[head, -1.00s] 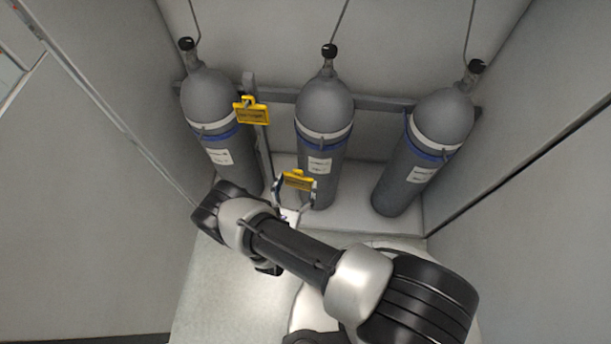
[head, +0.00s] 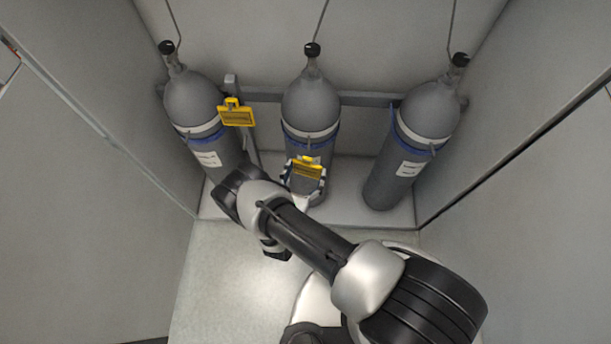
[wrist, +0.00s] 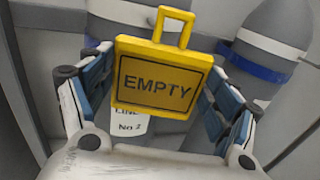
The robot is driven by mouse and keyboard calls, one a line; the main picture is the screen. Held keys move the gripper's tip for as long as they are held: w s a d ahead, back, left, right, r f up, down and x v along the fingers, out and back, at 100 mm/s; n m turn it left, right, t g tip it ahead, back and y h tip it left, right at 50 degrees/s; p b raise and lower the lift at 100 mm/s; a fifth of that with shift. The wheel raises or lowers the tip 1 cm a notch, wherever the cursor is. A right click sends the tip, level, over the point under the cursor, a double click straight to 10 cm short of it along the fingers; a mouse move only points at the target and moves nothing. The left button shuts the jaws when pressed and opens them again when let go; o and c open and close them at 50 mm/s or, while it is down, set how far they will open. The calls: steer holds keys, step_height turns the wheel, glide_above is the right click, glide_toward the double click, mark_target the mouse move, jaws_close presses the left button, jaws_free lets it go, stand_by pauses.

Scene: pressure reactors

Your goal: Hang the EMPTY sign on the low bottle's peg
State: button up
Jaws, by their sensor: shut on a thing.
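The yellow EMPTY sign (wrist: 157,80) is held upright in my gripper (wrist: 160,100), with its square handle loop at the top. In the head view my gripper (head: 306,183) is shut on the sign (head: 307,168), in front of the lower part of the middle bottle (head: 311,102). The wrist view shows part of a label reading "No 2" behind the sign. Grey bottles also stand at left (head: 192,102) and right (head: 426,112). I cannot tell from these frames which bottle is the low one. Small pegs show on the bottles' white bands, but the middle one is faint.
Another yellow sign (head: 236,116) hangs on the rack post by the left bottle. A grey rail (head: 368,99) runs behind the bottles. Cabinet walls close in at left (head: 90,200) and right (head: 520,170). Some open space lies between the middle and right bottles.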

steer(key=shift+w+d+f+b, duration=0.15)
steer(key=shift+w+b, duration=0.2)
steer(key=shift+w, duration=1.2)
steer(key=shift+w+f+b, duration=0.1)
steer(key=shift+w+b, duration=0.25)
steer(key=shift+w, duration=1.15)
steer(key=shift+w+f+b, duration=0.45)
steer(key=shift+w+b, duration=0.1)
steer(key=shift+b, duration=0.35)
steer(key=o, duration=1)
